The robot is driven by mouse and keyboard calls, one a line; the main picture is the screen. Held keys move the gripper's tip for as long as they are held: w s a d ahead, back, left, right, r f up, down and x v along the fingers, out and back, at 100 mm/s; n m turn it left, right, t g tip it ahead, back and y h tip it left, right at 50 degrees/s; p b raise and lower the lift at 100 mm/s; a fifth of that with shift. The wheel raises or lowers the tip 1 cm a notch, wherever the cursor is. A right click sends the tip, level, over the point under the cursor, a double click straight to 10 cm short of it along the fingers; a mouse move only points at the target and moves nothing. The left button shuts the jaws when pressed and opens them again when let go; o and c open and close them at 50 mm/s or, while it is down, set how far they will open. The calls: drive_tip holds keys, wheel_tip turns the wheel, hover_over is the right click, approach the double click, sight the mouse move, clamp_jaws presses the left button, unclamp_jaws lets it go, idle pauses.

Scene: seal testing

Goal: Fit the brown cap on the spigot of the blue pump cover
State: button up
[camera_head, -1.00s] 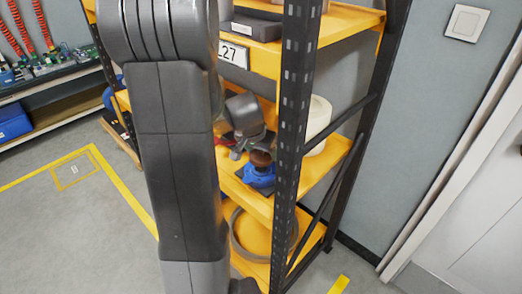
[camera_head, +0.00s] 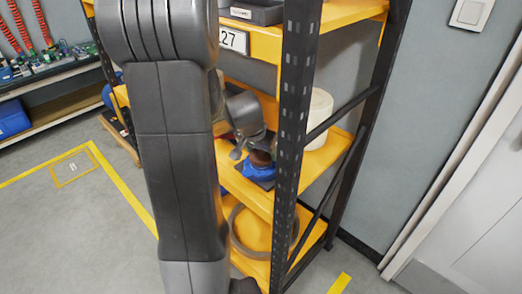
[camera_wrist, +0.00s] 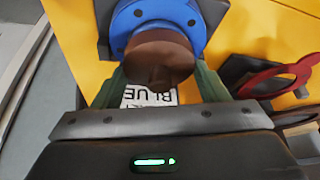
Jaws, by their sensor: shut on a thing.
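The blue pump cover (camera_head: 256,171) sits on the middle orange shelf in the head view. In the wrist view its round blue flange (camera_wrist: 190,22) lies behind the cap. The brown cap (camera_wrist: 158,52) is between the green fingers of my gripper (camera_wrist: 158,82), which is shut on it. In the head view the cap (camera_head: 261,158) is right over the cover, below my gripper. The spigot is hidden by the cap, so I cannot tell whether the cap is seated on it. A white label reading BLUE (camera_wrist: 150,94) shows below the cap.
A dark rack post (camera_head: 289,130) stands close to the right of my gripper. A white roll (camera_head: 319,118) stands behind it on the shelf. A red ring-shaped part (camera_wrist: 285,78) lies to the right in the wrist view. A large ring (camera_head: 240,232) lies on the lower shelf.

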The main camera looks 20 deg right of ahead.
drive_tip(key=shift+f+b, duration=0.85)
drive_tip(key=o, duration=1)
drive_tip(key=shift+r, duration=0.1)
drive_tip(key=shift+r+p, duration=2.4)
drive_tip(key=shift+r, duration=1.1)
